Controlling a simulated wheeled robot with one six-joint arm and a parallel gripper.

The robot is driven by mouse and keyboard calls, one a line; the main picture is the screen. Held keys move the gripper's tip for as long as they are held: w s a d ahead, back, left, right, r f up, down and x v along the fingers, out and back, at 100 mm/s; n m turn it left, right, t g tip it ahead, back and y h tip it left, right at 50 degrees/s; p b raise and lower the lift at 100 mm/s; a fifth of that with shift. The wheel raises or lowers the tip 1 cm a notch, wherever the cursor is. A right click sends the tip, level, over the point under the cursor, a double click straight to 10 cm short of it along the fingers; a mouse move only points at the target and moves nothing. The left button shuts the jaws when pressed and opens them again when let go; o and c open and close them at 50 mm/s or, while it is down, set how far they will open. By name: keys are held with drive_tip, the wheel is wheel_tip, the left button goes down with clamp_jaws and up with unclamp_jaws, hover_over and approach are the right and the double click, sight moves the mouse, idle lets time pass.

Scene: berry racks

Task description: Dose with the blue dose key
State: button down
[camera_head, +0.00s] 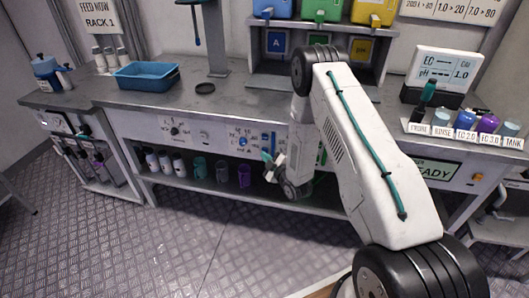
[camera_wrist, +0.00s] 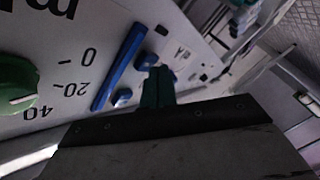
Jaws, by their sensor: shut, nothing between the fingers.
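My gripper (camera_head: 272,166) is low in front of the bench's control panel, below its blue parts. In the wrist view its teal fingers (camera_wrist: 157,90) are together, with no object visible between them. I cannot tell which one is the dose key. A blue patch shows just behind the fingertips, partly hidden. A green knob (camera_wrist: 14,83) with a numbered scale is at the left edge.
The panel (camera_head: 222,130) also has a dark knob (camera_head: 174,130). Several bottles and cups stand on the shelf (camera_head: 217,180) below. A blue tray (camera_head: 150,76) is on the bench. Blue, green and yellow bins stand on the rack behind. Labelled cups stand at the right. My arm hides part of the panel.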

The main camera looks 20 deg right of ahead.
drive_tip(key=shift+w+d, duration=0.25)
drive_tip(key=shift+w, duration=0.05)
idle(0.4)
idle(0.3)
drive_tip(key=shift+s+a, duration=0.5)
drive_tip(key=shift+s, duration=0.2)
drive_tip(key=shift+s+a, duration=0.75)
drive_tip(key=shift+s, duration=0.3)
drive_tip(key=shift+s+a, duration=0.7)
drive_tip(key=shift+s, duration=0.3)
